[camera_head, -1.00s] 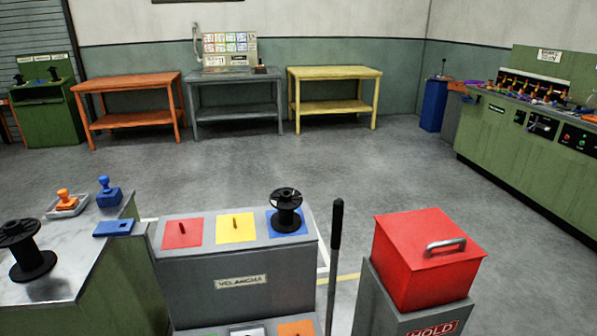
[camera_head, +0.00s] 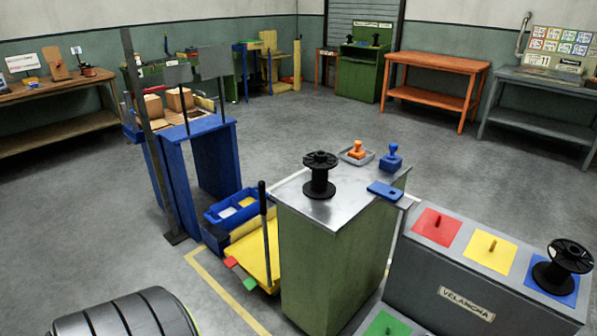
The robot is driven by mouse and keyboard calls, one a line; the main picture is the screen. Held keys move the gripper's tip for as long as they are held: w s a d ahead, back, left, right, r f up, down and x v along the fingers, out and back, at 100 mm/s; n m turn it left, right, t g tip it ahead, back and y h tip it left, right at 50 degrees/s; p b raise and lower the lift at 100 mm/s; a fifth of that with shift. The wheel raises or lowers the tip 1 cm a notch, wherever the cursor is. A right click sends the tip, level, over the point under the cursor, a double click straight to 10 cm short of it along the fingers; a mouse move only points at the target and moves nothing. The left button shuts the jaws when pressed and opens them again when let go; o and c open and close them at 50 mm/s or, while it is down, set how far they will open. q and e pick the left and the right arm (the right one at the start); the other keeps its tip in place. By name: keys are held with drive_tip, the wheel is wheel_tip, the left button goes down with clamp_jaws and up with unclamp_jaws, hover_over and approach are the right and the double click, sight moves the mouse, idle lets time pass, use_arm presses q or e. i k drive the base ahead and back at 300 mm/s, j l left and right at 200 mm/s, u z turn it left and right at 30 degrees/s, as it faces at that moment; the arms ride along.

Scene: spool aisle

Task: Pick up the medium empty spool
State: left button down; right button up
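A black empty spool (camera_head: 320,176) stands upright on the metal top of a green cabinet (camera_head: 322,250), near the middle of the view. A second black empty spool (camera_head: 562,268) stands on the blue square (camera_head: 540,273) of a grey stand (camera_head: 418,278) at the right. I cannot tell for certain which of these is the medium one. Neither of my grippers is in view.
A blue stamp (camera_head: 391,158), an orange stamp (camera_head: 356,150) in a tray and a blue pad (camera_head: 385,190) share the cabinet top. A yellow platform (camera_head: 258,252) and blue frame (camera_head: 176,180) stand left. Open floor lies behind.

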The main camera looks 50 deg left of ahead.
sight(319, 188)
drive_tip(key=u, duration=1.4)
drive_tip(key=i+j+z, duration=0.6)
drive_tip(key=i+j, duration=0.15)
drive_tip(key=j, duration=0.2)
